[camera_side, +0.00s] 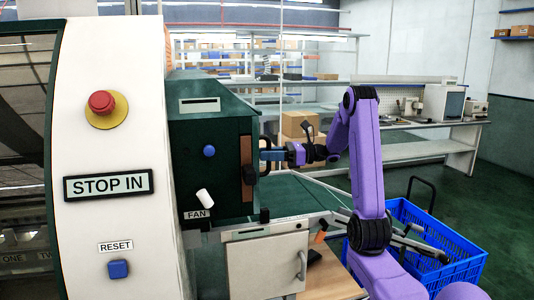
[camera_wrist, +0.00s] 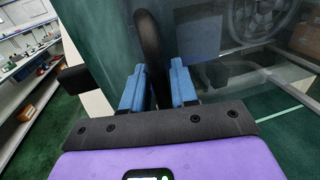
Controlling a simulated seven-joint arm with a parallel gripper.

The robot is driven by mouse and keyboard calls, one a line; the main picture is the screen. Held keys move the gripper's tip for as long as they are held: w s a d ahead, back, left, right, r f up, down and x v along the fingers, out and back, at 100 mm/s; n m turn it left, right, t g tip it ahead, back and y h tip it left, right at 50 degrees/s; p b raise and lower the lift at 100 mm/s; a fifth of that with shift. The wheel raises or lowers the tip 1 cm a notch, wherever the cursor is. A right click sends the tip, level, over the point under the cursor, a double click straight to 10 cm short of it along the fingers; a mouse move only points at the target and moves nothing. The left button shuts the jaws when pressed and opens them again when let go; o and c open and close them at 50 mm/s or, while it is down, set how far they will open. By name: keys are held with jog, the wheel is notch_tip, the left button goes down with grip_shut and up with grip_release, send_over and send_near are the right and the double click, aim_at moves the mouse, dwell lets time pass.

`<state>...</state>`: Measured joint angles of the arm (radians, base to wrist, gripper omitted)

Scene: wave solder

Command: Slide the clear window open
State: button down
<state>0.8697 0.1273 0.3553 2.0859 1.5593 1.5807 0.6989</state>
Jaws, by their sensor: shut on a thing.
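The clear window shows in the wrist view as a see-through pane (camera_wrist: 228,62) on the right, with a dark fan-like wheel visible through it. A black curved handle (camera_wrist: 148,40) rises in the middle of the wrist view. The two blue fingers of my gripper (camera_wrist: 160,88) are on either side of its lower part, and my gripper is shut on the handle. In the side view my gripper (camera_side: 266,156) reaches leftward to the handle at the dark green machine's right face. The window is seen nearly edge-on there and cannot be made out clearly.
The dark green housing (camera_side: 212,150) joins a white cabinet (camera_side: 125,190) with a red stop button (camera_side: 102,103). A grey lower cabinet (camera_side: 266,262) stands below. A blue crate (camera_side: 440,235) lies at the right. Shelves (camera_wrist: 22,75) stand at the left in the wrist view.

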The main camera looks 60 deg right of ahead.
jog(key=s+a, duration=0.9)
jog(key=shift+s+a, duration=0.3)
jog(key=shift+s, duration=0.05)
dwell(0.4)
jog(key=c, duration=1)
grip_release()
jog(key=v, duration=1.7)
jog(key=shift+s+d, duration=0.1)
jog(key=shift+s, duration=0.15)
